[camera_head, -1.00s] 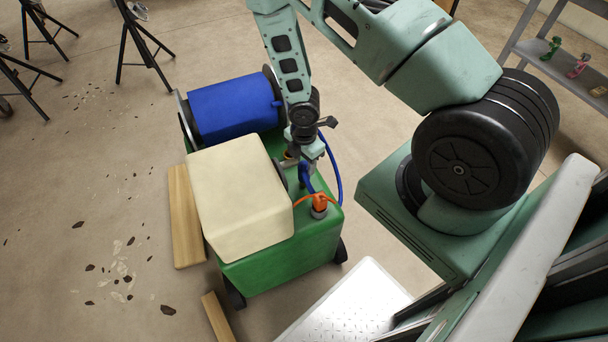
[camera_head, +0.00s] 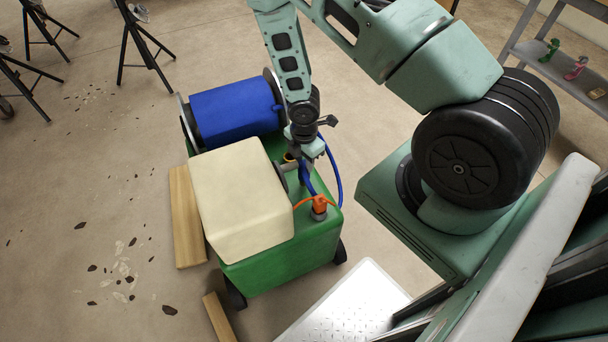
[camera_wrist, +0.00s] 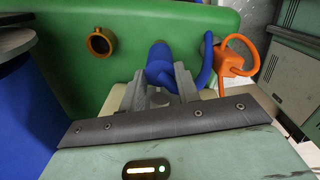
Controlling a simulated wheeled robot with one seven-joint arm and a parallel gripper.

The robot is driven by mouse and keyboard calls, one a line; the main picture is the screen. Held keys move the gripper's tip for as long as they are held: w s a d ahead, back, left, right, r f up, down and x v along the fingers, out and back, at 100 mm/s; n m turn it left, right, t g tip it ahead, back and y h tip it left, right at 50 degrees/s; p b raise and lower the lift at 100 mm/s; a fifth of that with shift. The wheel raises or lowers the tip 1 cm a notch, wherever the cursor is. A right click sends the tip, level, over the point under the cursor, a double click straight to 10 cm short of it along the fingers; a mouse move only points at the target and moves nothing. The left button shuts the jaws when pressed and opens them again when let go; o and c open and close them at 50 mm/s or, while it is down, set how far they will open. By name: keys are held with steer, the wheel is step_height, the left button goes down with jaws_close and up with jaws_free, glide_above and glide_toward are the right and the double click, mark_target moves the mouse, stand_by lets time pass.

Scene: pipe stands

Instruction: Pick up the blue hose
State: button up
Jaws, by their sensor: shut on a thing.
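My gripper (camera_head: 304,170) is over the cart top, between the cream box and the loop of hose. In the wrist view, my gripper (camera_wrist: 160,98) has its two fingers on either side of the blue hose end (camera_wrist: 160,67) and is shut on it. Part of the hose is hidden behind the fingers. The orange valve (camera_wrist: 232,62) is just right of the hose.
A cream box (camera_head: 240,196) covers much of the cart top. Wooden planks (camera_head: 187,218) lie on the floor left of the cart. Black tripods (camera_head: 137,45) stand at the upper left. A grey shelf (camera_head: 560,66) is at the upper right. Floor at left is mostly open.

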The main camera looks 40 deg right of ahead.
steer(key=shift+r, duration=0.25)
step_height(320, 180, up, 6)
steer(key=p, duration=0.5)
steer(key=shift+f, duration=0.15)
